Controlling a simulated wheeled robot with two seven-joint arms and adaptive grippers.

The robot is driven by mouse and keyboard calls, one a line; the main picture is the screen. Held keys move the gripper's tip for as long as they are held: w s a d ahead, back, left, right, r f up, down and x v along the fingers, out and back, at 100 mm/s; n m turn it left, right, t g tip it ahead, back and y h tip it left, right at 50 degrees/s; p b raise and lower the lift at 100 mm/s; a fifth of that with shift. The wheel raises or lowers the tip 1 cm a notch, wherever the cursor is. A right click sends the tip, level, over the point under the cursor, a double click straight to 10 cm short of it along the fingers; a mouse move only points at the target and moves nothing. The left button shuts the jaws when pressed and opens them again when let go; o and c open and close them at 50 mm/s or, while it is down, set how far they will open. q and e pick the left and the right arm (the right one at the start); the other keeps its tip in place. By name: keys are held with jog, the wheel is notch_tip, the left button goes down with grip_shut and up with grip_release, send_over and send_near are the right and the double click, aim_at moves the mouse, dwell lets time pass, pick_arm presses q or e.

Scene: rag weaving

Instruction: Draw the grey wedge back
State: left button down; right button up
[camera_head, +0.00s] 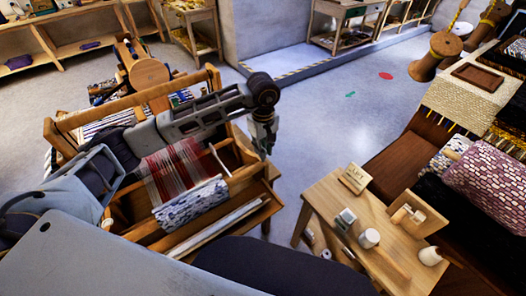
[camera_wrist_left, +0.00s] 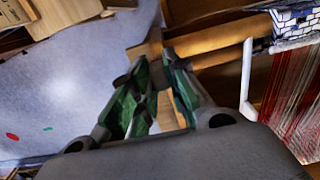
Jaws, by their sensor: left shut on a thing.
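My left gripper (camera_head: 264,142) points down at the right end of the wooden loom (camera_head: 215,240), by its frame corner. In the left wrist view its green-sided fingers (camera_wrist_left: 158,72) close in at a wooden end of the frame (camera_wrist_left: 150,47). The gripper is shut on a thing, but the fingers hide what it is. I cannot make out the grey wedge in either view. Red and white warp threads (camera_head: 178,172) are stretched on the loom, with blue-white woven cloth (camera_head: 192,203) at the near roller. My right gripper is not in view.
A small wooden table (camera_head: 335,205) with a sign (camera_head: 355,178), a mallet (camera_head: 370,238) and other tools stands to the right. The grey floor (camera_head: 320,125) behind the gripper is clear.

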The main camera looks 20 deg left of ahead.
pick_arm(q)
jog(key=shift+w+r, duration=0.1)
jog(key=shift+r, duration=0.25)
jog(key=c, duration=1.4)
grip_release()
jog(key=shift+c, duration=0.2)
jog(key=shift+o, duration=0.3)
jog(key=shift+f, duration=0.1)
notch_tip(320, 180, up, 12)
